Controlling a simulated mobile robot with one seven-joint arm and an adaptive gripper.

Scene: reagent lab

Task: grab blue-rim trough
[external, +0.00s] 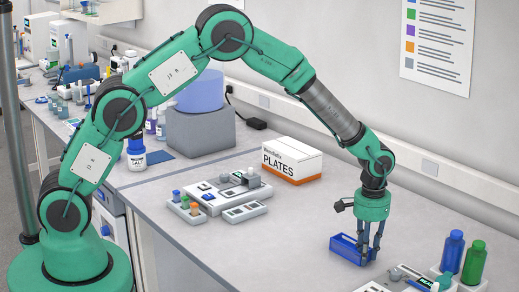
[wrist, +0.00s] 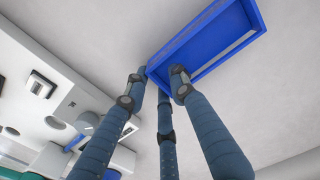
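The blue trough (external: 345,247) is a shallow open box on the grey bench, below my gripper. My gripper (external: 368,258) points down at the trough's right end in the external view. In the wrist view its three fingers (wrist: 160,82) are spread around the trough's near corner, one overlapping the rim and one just left of the corner. Gaps show between the fingertips. Exact contact with the wall is hard to tell.
A white PLATES box (external: 292,160) stands behind, towards the wall. White racks (external: 215,193) with small coloured parts lie left of it. Blue (external: 452,252) and green (external: 473,262) bottles stand close on the right, with a white device (external: 410,276) in front. The bench left of the trough is clear.

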